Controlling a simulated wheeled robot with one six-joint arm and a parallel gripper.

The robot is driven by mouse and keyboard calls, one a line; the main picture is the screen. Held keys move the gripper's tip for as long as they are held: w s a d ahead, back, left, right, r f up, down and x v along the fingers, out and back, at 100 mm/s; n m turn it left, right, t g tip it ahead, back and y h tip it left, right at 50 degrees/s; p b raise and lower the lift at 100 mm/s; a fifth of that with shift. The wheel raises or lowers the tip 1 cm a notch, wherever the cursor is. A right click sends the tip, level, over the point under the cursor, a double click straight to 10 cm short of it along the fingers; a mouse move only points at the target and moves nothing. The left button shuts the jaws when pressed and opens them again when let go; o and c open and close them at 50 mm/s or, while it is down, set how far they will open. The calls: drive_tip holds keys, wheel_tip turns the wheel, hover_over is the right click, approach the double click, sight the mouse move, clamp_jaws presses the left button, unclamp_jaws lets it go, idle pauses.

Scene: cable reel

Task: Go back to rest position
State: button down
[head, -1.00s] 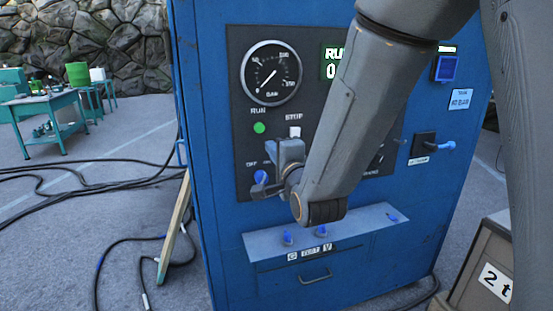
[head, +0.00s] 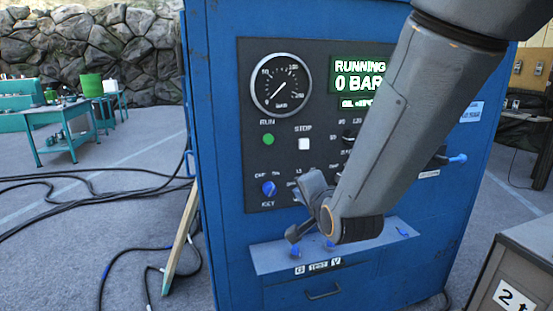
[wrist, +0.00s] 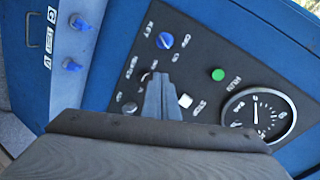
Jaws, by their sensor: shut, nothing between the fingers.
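My gripper (head: 297,236) is shut and empty in the head view, in front of the lower part of the blue cabinet's (head: 222,150) black control panel (head: 258,190), above the small shelf. It also shows in the wrist view (wrist: 161,82), with the panel behind it. The blue key knob (head: 269,188) is left of and above it, apart from it. The green run button (head: 268,139) and white stop button (head: 304,144) are higher up. The display (head: 358,76) reads RUNNING, 0 BAR. My forearm covers part of the panel's right side.
A shelf (head: 275,260) with blue valve handles juts out below the panel. A blue-handled switch (head: 457,158) sticks out at right. A crate (head: 520,265) stands at lower right. Black cables (head: 90,190) lie on the floor at left, near a leaning wooden plank (head: 180,245).

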drive_tip(key=s+d+f+n+g+h, duration=0.3)
drive_tip(key=s+d+f+n+g, duration=0.4)
drive_tip(key=s+d+f, duration=0.3)
drive_tip(key=s+d+f+n+g, duration=0.1)
drive_tip(key=s+n+g, duration=0.1)
drive_tip(key=s, duration=0.3)
drive_tip(key=s+d+f+n+g, duration=0.1)
drive_tip(key=s+f+n+g, duration=0.1)
drive_tip(key=s, duration=0.4)
drive_tip(key=shift+d+f+g, duration=0.15)
drive_tip(key=shift+d+g, duration=0.25)
drive_tip(key=shift+g, duration=0.5)
